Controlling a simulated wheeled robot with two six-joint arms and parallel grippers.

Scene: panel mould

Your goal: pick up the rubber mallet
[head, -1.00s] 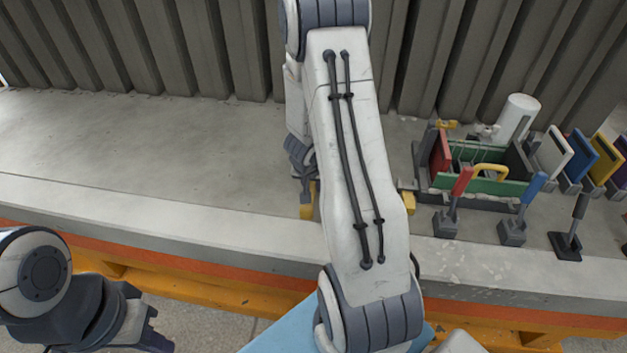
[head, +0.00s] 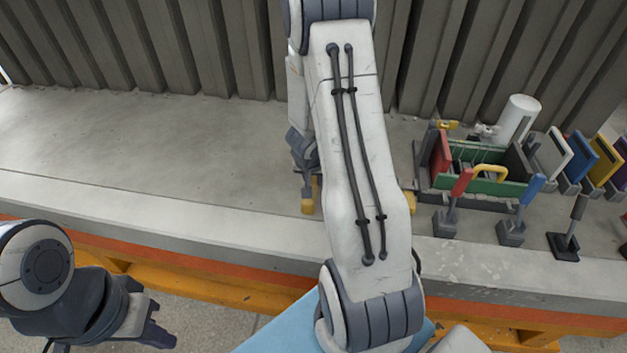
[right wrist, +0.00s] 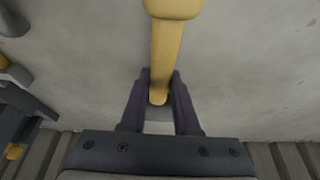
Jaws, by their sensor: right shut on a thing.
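The rubber mallet shows in the right wrist view as a yellow handle (right wrist: 165,55) that widens at the top edge of the picture. My right gripper (right wrist: 158,92) is shut on the lower end of this handle, with one dark finger on each side. In the head view my right gripper (head: 306,178) is partly hidden behind my arm. A yellow part (head: 308,198) of the held mallet shows just below it, above the concrete slab; the rest is hidden there. My left gripper (head: 155,325) hangs low at the left, in front of the slab, with its jaw opening unclear.
Grey corrugated panels rise behind. The slab's left side is clear.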

